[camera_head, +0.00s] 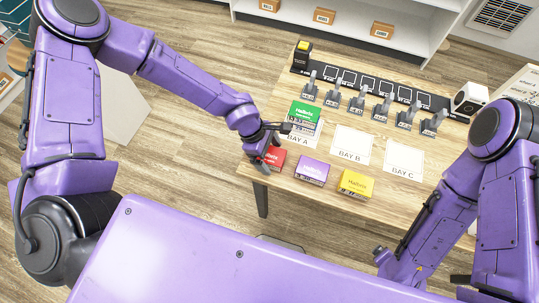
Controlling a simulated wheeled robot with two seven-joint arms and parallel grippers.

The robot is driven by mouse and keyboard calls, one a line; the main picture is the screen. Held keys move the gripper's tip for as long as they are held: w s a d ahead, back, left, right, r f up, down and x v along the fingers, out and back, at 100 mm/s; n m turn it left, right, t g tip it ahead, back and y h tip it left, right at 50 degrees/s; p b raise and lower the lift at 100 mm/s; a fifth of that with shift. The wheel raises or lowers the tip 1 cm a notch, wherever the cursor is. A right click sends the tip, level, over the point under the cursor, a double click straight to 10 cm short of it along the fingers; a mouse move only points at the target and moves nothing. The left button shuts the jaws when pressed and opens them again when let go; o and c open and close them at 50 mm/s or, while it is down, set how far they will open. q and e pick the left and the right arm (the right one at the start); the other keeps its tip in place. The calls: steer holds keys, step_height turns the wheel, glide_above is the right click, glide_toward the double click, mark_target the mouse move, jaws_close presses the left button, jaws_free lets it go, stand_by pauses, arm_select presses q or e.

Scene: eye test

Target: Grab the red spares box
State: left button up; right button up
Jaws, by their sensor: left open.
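The red spares box (277,157) lies near the left front corner of the wooden table, partly hidden by my left gripper. My left gripper (277,145) is open just above and to the left of the red box. Its dark fingers are spread, one toward the green box and one over the red box's left side. I cannot tell whether it touches the red box. My right arm comes in from the right and hangs low in front of the table; its gripper is not in view.
A green box (306,112) stands at the BAY A sheet. A purple box (312,170) and a yellow box (355,184) lie right of the red one. The BAY B sheet (351,145) and BAY C sheet (403,159) are bare. Several grey clamp-like holders line the back.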

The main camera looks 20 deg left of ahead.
arm_select(q)
steer(key=shift+f, duration=0.2)
steer(key=shift+c, duration=0.3)
steer(key=c, duration=1)
steer(key=shift+c, duration=0.2)
